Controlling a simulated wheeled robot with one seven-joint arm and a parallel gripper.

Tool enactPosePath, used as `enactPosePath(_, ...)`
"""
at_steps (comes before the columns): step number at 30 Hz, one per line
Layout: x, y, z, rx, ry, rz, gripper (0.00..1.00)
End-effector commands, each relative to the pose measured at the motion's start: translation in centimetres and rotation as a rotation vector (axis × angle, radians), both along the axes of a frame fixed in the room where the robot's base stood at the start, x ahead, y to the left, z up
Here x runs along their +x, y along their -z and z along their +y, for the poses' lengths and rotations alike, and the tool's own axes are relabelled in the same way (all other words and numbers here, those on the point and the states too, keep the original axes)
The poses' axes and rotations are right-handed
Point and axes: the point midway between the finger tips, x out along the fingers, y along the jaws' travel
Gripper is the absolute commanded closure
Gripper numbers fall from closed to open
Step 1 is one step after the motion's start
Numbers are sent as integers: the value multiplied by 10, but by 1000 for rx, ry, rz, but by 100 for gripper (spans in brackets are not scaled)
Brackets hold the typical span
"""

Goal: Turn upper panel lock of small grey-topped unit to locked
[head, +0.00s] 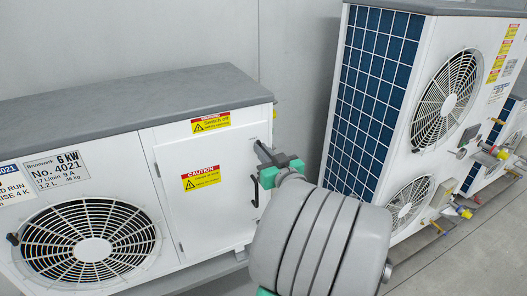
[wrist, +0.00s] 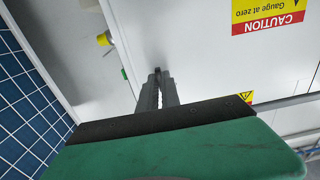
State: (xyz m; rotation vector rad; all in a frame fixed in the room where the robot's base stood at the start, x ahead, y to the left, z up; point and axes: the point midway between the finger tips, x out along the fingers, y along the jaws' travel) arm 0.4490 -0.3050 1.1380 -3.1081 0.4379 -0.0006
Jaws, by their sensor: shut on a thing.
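The small grey-topped unit (head: 75,110) is a white box at the left of the head view. Its right-hand front panel (head: 165,155) is flush with the front and carries warning labels. My gripper (head: 262,150) is at the panel's upper right edge, its green and dark parts covering the spot. In the wrist view my gripper (wrist: 158,78) has its two dark fingers close together against the white panel. A small dark piece, seemingly the upper panel lock (wrist: 158,69), shows at the fingertips, pinched between them. The fingers hide most of it, so its turn angle cannot be told.
A black handle (head: 255,190) stands out from the panel just below my gripper. A taller white unit (head: 425,120) with a blue grille and fans is at the right. Grey floor lies between the units. A yellow fitting (wrist: 104,39) shows in the wrist view.

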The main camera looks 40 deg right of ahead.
Motion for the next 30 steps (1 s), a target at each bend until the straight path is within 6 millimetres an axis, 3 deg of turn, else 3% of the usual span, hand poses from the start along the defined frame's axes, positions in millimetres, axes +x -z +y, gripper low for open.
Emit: enactPosePath(30, -1, 0, 1, 100, 7, -31, 100)
